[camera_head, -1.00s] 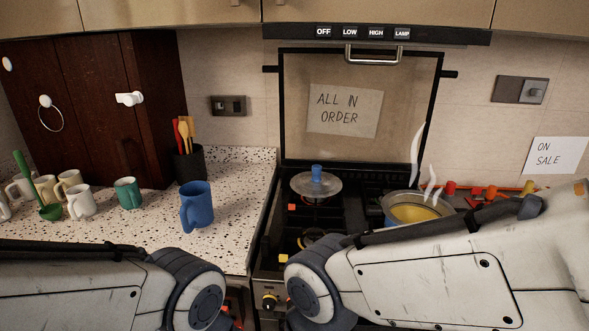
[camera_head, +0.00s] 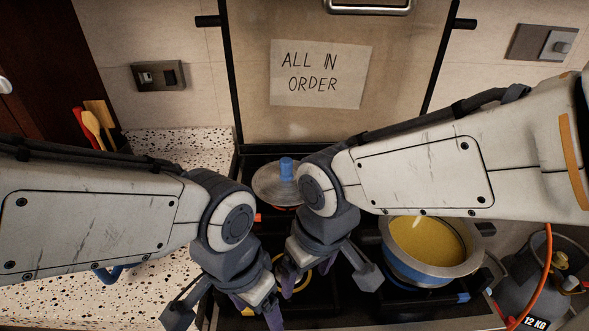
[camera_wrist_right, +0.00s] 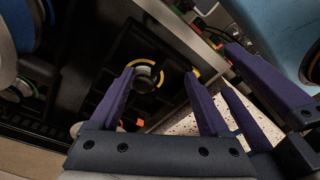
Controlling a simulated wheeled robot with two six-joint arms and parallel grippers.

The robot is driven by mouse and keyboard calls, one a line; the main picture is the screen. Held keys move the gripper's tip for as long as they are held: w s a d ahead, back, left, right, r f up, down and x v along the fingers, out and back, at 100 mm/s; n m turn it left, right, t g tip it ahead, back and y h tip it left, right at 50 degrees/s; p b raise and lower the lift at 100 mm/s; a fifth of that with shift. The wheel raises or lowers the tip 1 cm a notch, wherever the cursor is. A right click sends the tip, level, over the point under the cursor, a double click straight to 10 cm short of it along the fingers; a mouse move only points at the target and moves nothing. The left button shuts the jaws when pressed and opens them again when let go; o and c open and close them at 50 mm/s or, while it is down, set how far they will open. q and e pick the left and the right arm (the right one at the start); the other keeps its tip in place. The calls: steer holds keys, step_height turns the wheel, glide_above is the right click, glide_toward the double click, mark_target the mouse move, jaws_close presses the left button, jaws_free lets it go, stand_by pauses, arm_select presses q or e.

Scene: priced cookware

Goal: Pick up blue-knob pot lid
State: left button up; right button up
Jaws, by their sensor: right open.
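The pot lid is a grey disc (camera_head: 268,184) with an upright blue knob (camera_head: 286,168). It lies over the back left burner in the head view, its right side hidden behind my right wrist. My right gripper (camera_head: 328,277) is open and empty, pointing down over the stove in front of the lid, apart from it. In the right wrist view its purple fingers (camera_wrist_right: 160,105) are spread with nothing between them; I cannot make out the lid there. My left gripper (camera_head: 215,310) is open and empty, to the left over the stove's left edge.
A pot of yellow liquid (camera_head: 428,243) stands on the right burners. A gas cylinder (camera_head: 535,280) is at the far right. The speckled counter (camera_head: 165,150) lies left, with utensils (camera_head: 93,128) behind. My two grippers are close together.

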steer(key=w+a+r+m+t+p, duration=0.2)
steer(key=w+r, duration=0.1)
steer(key=w, duration=0.9)
steer(key=m+t+p, duration=0.2)
steer(key=t+p, duration=0.1)
glide_toward(287, 162)
steer(key=s+f, duration=0.1)
steer(key=f, duration=0.1)
steer(key=x, duration=0.5)
steer(key=shift+w+d+p, duration=0.1)
steer(key=shift+w+p, duration=0.2)
steer(key=shift+w, duration=0.2)
steer(key=shift+w+a+p+x, duration=0.15)
steer(key=shift+p+x, duration=0.3)
steer(key=shift+x, duration=0.95)
steer(key=shift+w+a+p+x, duration=0.15)
steer(key=shift+p+x, duration=0.25)
steer(key=shift+x, duration=1)
steer(key=shift+r, duration=0.2)
jaws_close()
steer(key=shift+r, duration=0.1)
